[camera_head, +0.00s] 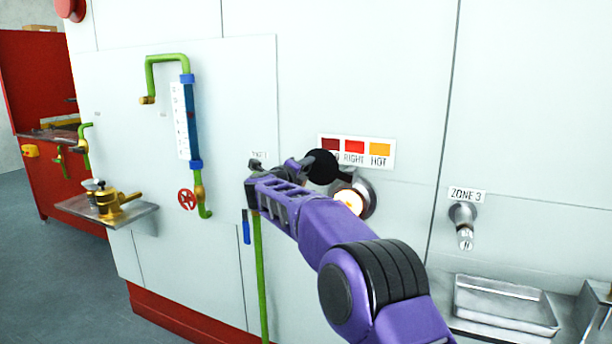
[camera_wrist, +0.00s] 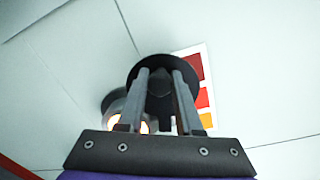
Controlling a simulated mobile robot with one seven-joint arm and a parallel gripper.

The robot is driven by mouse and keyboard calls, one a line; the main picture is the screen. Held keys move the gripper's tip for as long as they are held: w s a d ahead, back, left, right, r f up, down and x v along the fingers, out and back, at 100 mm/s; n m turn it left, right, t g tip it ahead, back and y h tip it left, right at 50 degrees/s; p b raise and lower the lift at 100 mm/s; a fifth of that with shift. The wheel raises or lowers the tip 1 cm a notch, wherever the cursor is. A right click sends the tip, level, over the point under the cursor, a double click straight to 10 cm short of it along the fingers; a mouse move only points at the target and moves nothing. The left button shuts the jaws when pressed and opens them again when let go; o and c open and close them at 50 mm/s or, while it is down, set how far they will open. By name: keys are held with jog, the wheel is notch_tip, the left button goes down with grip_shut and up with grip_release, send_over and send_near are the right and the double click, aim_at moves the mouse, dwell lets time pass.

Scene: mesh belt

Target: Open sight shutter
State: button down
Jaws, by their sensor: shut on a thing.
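The sight shutter is a round black disc (camera_head: 322,167) on the pale wall, just below the colour label. It also shows in the wrist view (camera_wrist: 140,66), behind my fingers. A metal sight port (camera_head: 369,194) with a glowing orange-white opening lies below and to the right of the disc in the head view. The glow is visible there, and part of the port is hidden by my arm. My gripper (camera_head: 296,166) is at the disc's left side. In the wrist view my gripper (camera_wrist: 164,80) has its two fingers closed on the shutter's middle part.
A label with red and orange squares (camera_head: 356,151) is above the port. A ZONE 3 fitting (camera_head: 464,222) and metal trays (camera_head: 505,303) are at right. A green-and-blue gauge pipe (camera_head: 189,120) and a shelf with brass parts (camera_head: 105,212) are at left.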

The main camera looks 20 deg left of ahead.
jog(key=shift+r+m, duration=0.3)
jog(key=shift+r, duration=0.15)
jog(key=c, duration=0.6)
grip_release()
jog(key=s, duration=1.7)
jog(key=shift+s+d+r+b, duration=0.25)
jog(key=shift+r+b, duration=0.1)
jog(key=shift+r, duration=0.1)
